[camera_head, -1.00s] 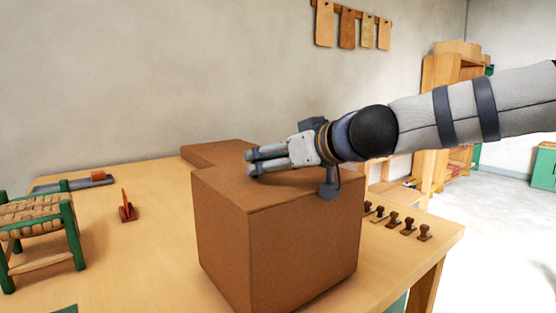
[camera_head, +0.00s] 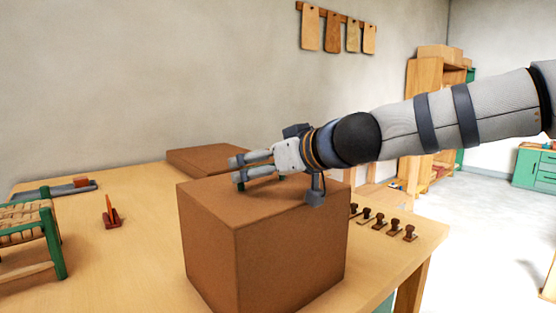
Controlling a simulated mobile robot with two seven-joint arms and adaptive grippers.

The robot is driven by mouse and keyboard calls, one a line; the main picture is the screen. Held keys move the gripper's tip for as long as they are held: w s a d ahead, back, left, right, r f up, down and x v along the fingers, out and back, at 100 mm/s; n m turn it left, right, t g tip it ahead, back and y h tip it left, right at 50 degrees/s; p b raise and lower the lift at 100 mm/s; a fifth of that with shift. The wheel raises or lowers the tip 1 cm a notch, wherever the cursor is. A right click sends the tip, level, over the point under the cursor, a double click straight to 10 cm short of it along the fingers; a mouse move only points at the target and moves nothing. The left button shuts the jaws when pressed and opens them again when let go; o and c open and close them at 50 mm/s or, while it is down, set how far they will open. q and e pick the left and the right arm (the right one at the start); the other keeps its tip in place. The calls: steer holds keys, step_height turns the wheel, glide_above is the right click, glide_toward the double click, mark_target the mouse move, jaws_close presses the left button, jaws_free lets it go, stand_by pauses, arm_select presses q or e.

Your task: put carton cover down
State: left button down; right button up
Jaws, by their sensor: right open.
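A brown carton (camera_head: 265,250) stands on the wooden table in the middle of the view. Its top face looks flat and closed. A low flat brown piece (camera_head: 205,157), perhaps the carton cover, lies on the table behind the carton, partly hidden by it and my gripper. My right gripper (camera_head: 238,168) comes in from the right over the carton's top, with its fingers apart, pointing left, and nothing between them. I cannot tell whether it touches the top. My left gripper is out of view.
On the wooden table (camera_head: 85,255), a green stool with a woven seat (camera_head: 30,222) stands at the left. A small red-brown tool (camera_head: 111,216) lies near it. Several dark knobbed pieces (camera_head: 380,221) line the right edge.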

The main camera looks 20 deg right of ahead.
steer(key=s+r, duration=0.1)
steer(key=s, duration=0.1)
steer(key=s+d+r+p, duration=0.1)
steer(key=s+r, duration=0.1)
steer(key=s+d+r+p, duration=0.1)
steer(key=shift+s+r, duration=0.35)
steer(key=shift+s, duration=0.05)
steer(key=s, duration=0.1)
steer(key=s+d, duration=0.1)
steer(key=s, duration=0.2)
steer(key=shift+d, duration=0.25)
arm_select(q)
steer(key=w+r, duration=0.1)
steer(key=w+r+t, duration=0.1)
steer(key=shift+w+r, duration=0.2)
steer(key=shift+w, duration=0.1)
arm_select(e)
steer(key=shift+s+d+r, duration=0.15)
steer(key=shift+s, duration=0.3)
